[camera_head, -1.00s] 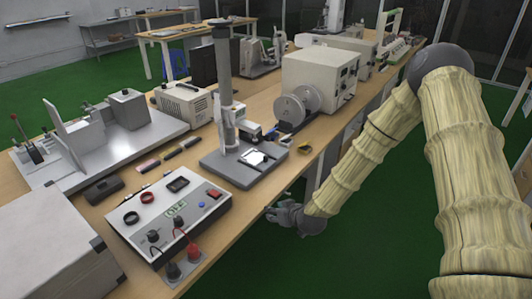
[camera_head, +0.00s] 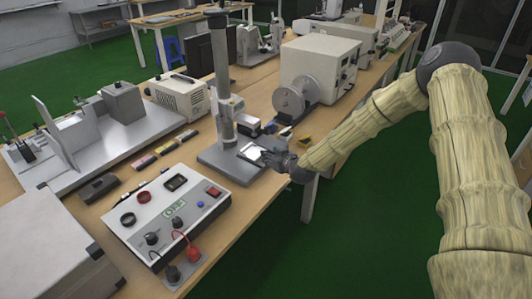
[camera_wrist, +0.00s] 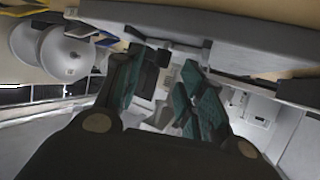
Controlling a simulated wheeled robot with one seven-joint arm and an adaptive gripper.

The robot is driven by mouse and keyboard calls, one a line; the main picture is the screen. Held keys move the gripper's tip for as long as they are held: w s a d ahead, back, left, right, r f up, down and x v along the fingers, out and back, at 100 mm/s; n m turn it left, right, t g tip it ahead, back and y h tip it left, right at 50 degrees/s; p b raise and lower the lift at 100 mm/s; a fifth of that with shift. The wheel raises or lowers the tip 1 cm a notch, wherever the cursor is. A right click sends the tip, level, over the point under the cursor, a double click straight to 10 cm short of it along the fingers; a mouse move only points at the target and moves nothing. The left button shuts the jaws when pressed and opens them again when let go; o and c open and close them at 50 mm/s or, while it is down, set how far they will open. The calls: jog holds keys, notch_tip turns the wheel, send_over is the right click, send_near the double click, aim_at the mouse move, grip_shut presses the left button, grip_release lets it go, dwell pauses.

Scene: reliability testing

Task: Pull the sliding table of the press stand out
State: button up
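The press stand has an upright grey column (camera_head: 221,85) on a dark flat base (camera_head: 215,160). A small light sliding table (camera_head: 250,150) lies low on the front of the base. My gripper (camera_head: 270,157) is at the front edge of the stand, at the sliding table; its fingertips are small and partly merge with the table in the head view. In the wrist view my gripper (camera_wrist: 168,68) shows two teal-padded fingers apart, with a light and grey part of the stand showing between them. I cannot tell whether the fingers touch it.
A control box (camera_head: 165,215) with knobs and red plugs stands left of the stand near the bench edge. A machine with round grey discs (camera_head: 293,98) stands to the right. A small yellow and black item (camera_head: 303,142) lies near my wrist. The aisle is clear green floor (camera_head: 375,215).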

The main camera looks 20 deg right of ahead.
aim_at(256, 151)
jog(key=shift+p+x, duration=0.35)
jog(key=shift+x, duration=1.85)
jog(key=shift+c, duration=0.4)
grip_shut()
jog(key=shift+a, duration=0.1)
